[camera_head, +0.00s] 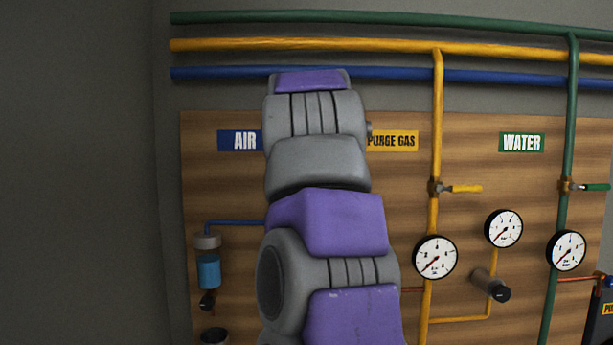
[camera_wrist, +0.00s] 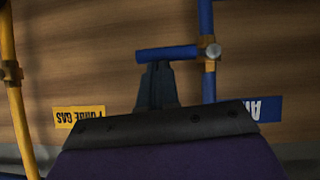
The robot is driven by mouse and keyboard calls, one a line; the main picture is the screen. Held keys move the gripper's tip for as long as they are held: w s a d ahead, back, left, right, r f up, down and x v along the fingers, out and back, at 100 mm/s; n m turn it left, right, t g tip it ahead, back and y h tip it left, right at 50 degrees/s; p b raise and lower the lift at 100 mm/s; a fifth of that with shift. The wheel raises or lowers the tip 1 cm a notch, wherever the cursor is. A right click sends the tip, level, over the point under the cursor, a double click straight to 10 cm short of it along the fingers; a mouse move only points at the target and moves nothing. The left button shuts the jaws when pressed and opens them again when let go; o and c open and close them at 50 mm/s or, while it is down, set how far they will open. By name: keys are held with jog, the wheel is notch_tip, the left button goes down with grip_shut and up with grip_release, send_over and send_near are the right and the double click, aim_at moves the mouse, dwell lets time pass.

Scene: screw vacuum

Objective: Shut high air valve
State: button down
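The air valve's blue lever (camera_wrist: 168,53) shows in the wrist view, lying horizontal, roughly square to its vertical blue pipe (camera_wrist: 207,85). The lever meets the pipe at a round silver pivot (camera_wrist: 212,51). In the head view my arm covers the valve and the gripper. The blue AIR sign (camera_head: 240,141) is partly hidden behind my arm.
A yellow pipe (camera_wrist: 16,103) stands beside the purge gas sign (camera_wrist: 79,117) in the wrist view, which looks upside down. The head view shows gauges (camera_head: 435,257), a yellow lever (camera_head: 466,188), a green lever (camera_head: 590,187) and a blue-filled bowl (camera_head: 208,270) on the wooden panel.

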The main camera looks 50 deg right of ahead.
jog(key=shift+f, duration=0.15)
dwell(0.6)
jog(key=s+a+r+p, duration=0.4)
jog(key=s+a+r, duration=0.2)
jog(key=r, duration=0.3)
jog(key=shift+r, duration=0.2)
dwell(0.5)
